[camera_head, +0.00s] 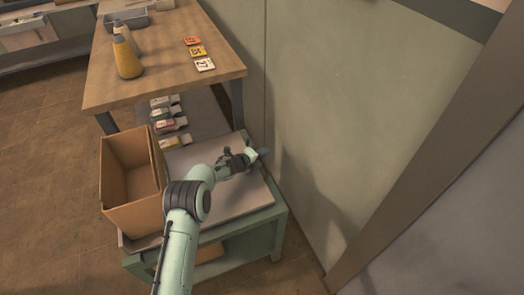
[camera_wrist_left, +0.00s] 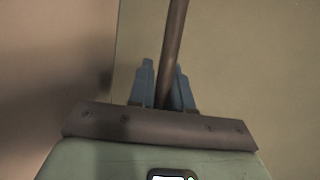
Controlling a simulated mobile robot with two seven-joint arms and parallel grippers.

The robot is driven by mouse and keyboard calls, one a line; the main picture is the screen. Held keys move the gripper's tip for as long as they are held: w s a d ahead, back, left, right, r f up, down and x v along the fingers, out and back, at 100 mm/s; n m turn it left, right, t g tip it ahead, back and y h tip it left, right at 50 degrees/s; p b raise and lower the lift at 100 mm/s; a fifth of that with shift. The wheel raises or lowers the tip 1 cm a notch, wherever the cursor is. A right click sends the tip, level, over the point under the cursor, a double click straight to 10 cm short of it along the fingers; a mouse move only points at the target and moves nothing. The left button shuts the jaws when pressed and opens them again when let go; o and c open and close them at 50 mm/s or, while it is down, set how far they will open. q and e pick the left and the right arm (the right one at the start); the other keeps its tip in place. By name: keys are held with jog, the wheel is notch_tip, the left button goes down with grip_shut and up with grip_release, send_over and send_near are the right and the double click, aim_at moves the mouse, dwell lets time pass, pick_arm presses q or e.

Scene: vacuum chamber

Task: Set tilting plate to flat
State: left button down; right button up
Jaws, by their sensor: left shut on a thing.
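The plate (camera_head: 245,203) is a pale grey flat panel on top of a green cart (camera_head: 278,222) in the head view. My arm covers part of it, and I cannot tell its exact tilt. My left gripper (camera_head: 263,153) is over the plate's far right side, close to the wall. In the left wrist view the blue fingers (camera_wrist_left: 164,88) are shut on a dark brown rod (camera_wrist_left: 174,45) that runs up between them. What the rod is fixed to is hidden. My right gripper is not in view.
An open cardboard box (camera_head: 130,185) stands at the plate's left side. A wooden table (camera_head: 160,70) behind carries bottles (camera_head: 126,57), cards (camera_head: 198,52) and a grey tray (camera_head: 127,18). Small packets (camera_head: 168,125) lie below it. The green wall (camera_head: 350,110) is close on the right.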

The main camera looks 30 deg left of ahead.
pick_arm(q)
jog(key=shift+s+a+f, duration=0.1)
jog(key=shift+s+f, duration=0.25)
jog(key=shift+f, duration=0.5)
jog(key=c, duration=1.1)
grip_release()
jog(key=shift+s+a+r, duration=0.2)
jog(key=shift+s+r, duration=0.1)
jog(key=shift+s, duration=0.05)
notch_tip(320, 180, up, 6)
jog(key=p, duration=0.1)
send_over(240, 178)
